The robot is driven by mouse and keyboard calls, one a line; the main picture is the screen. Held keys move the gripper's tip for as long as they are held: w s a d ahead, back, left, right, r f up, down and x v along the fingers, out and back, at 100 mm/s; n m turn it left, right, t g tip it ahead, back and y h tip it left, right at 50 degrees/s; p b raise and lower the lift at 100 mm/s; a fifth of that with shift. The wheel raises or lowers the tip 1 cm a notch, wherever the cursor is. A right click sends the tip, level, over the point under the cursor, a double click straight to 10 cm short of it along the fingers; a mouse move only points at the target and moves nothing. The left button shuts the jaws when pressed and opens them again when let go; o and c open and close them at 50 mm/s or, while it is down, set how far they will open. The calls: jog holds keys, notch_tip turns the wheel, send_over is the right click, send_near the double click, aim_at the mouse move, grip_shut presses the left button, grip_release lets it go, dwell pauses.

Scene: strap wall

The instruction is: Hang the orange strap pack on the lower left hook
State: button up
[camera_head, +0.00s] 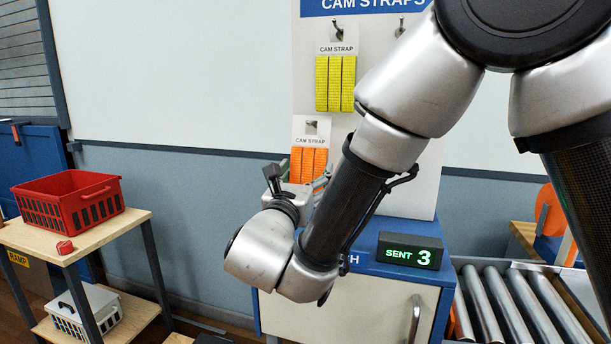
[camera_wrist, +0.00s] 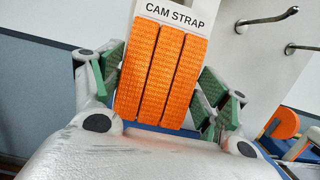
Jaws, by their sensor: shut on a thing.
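The orange strap pack (camera_head: 308,163) has a white CAM STRAP card and hangs down in front of the white display panel, below the yellow pack. In the wrist view the orange pack (camera_wrist: 161,75) stands between the green finger pads. My gripper (camera_head: 304,180) is shut on it from both sides, partly hidden behind my arm in the head view. The lower left hook (camera_head: 311,125) shows at the top of the card; I cannot tell whether it passes through the card's hole. The card's top is cut off in the wrist view.
A yellow strap pack (camera_head: 335,83) hangs on the upper left hook (camera_head: 337,31). An empty upper right hook (camera_head: 401,27) is beside it. Below are a blue-topped cabinet with a SENT 3 display (camera_head: 410,251) and a roller conveyor (camera_head: 520,305). A red crate (camera_head: 67,199) stands left.

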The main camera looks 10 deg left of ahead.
jog(key=o, duration=1.1)
